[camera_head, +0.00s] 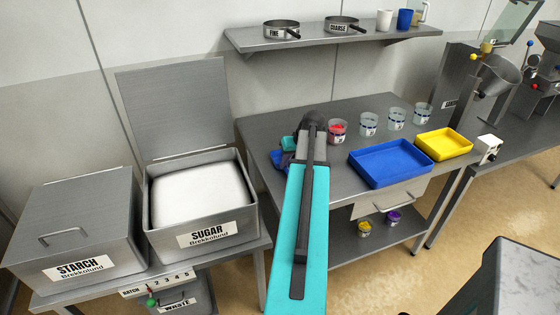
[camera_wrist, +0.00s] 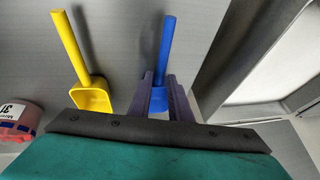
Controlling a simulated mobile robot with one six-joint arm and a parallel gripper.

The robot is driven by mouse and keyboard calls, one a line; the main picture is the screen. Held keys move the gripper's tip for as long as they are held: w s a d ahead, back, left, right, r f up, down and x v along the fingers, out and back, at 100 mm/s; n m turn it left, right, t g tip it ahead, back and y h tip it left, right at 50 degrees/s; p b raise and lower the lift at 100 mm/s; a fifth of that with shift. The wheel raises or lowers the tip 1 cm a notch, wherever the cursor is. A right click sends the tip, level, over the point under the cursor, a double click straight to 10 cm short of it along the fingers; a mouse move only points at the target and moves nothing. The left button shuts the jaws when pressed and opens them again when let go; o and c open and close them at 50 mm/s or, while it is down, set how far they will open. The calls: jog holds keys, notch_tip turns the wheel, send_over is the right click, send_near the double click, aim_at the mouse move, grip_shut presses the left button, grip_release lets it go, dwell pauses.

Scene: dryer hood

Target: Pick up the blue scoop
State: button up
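In the wrist view the blue scoop (camera_wrist: 166,45) has its handle pointing to the top of the picture. My gripper (camera_wrist: 160,77) has its two dark purple fingers apart, one on each side of the blue scoop's lower part. I cannot tell whether the fingers touch it. In the head view, my arm covers most of this spot, and a small blue patch shows left of the arm on the table; I cannot tell whether it is the scoop.
A yellow scoop (camera_wrist: 93,96) lies left of the blue one. A cup with red contents (camera_head: 338,131) stands right of my arm, near a blue tray (camera_head: 389,181) and a yellow tray (camera_head: 443,152). The open sugar bin (camera_head: 204,235) is left of the table.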

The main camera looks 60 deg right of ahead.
jog(key=shift+x, duration=1.05)
grip_shut()
